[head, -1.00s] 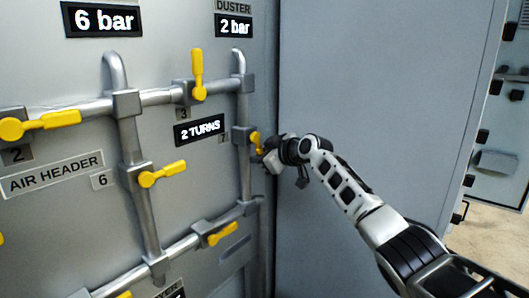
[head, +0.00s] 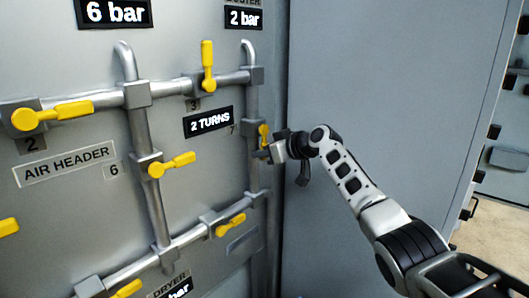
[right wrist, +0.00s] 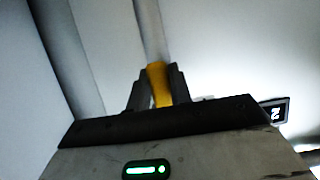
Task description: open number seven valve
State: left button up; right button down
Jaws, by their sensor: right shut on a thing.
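The number seven valve has a yellow handle (head: 264,133), on the right vertical pipe beside the small "7" label (head: 232,129). The handle stands close to upright in the head view. My right gripper (head: 265,154) reaches it from the right, at its lower part. In the right wrist view the yellow handle (right wrist: 158,82) sits between the two dark fingers of my right gripper (right wrist: 157,90), which is shut on it. The fingers and gripper body hide part of the valve. My left gripper is not in view.
Other yellow valve handles stand nearby: an upright one (head: 208,66) by label 3, one by label 6 (head: 172,165), a lower one (head: 230,225) and one by label 2 (head: 52,115). A plain grey cabinet side (head: 380,80) stands right of the pipes.

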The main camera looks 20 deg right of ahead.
jog(key=c, duration=1.3)
grip_release()
jog(key=shift+a, duration=0.1)
jog(key=shift+o, duration=0.2)
jog(key=b+v, duration=0.2)
jog(key=v, duration=1.4)
